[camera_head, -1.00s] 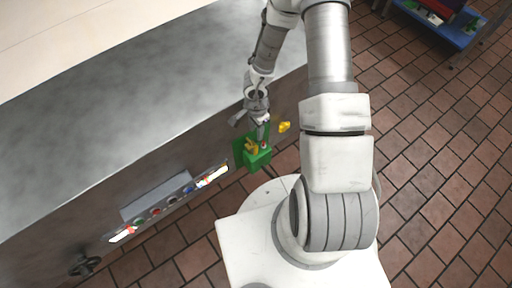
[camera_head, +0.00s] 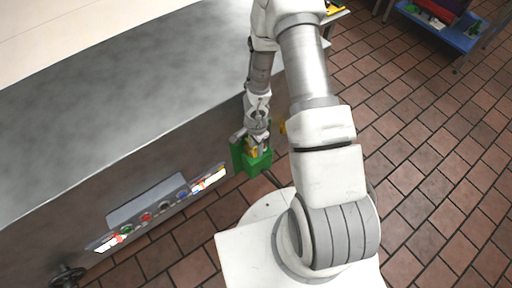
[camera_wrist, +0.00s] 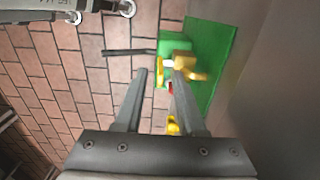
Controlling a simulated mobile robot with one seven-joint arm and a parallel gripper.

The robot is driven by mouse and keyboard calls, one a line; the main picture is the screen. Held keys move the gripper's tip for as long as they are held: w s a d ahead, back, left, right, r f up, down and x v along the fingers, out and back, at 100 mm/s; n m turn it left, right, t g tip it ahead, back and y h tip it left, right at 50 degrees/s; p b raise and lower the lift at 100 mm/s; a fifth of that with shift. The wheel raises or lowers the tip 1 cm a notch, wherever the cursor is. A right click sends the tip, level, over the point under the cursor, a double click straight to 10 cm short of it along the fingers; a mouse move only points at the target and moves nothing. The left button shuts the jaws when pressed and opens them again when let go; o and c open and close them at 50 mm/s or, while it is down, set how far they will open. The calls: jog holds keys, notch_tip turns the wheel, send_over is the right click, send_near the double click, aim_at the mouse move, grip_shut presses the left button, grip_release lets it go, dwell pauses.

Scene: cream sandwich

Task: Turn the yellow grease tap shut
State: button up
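A yellow-orange handle (camera_wrist: 188,66), which looks like the tap, sits on a green box (camera_head: 256,164) fixed by a green plate (camera_wrist: 215,50) to the counter front. My gripper (camera_wrist: 159,74) is open, with a clear gap between its fingers. In the wrist view its right fingertip overlaps the handle's near end; I cannot tell whether they touch. The left fingertip is apart from it, over floor. In the head view my gripper (camera_head: 258,142) hides much of the handle.
A panel (camera_head: 160,208) with several coloured knobs and lit ends is on the counter front to the left. A dark handwheel (camera_head: 68,276) is at lower left. A blue bench (camera_head: 440,27) stands at top right. Brick-tiled floor (camera_head: 430,150) is clear on the right.

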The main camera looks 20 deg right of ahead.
grip_shut()
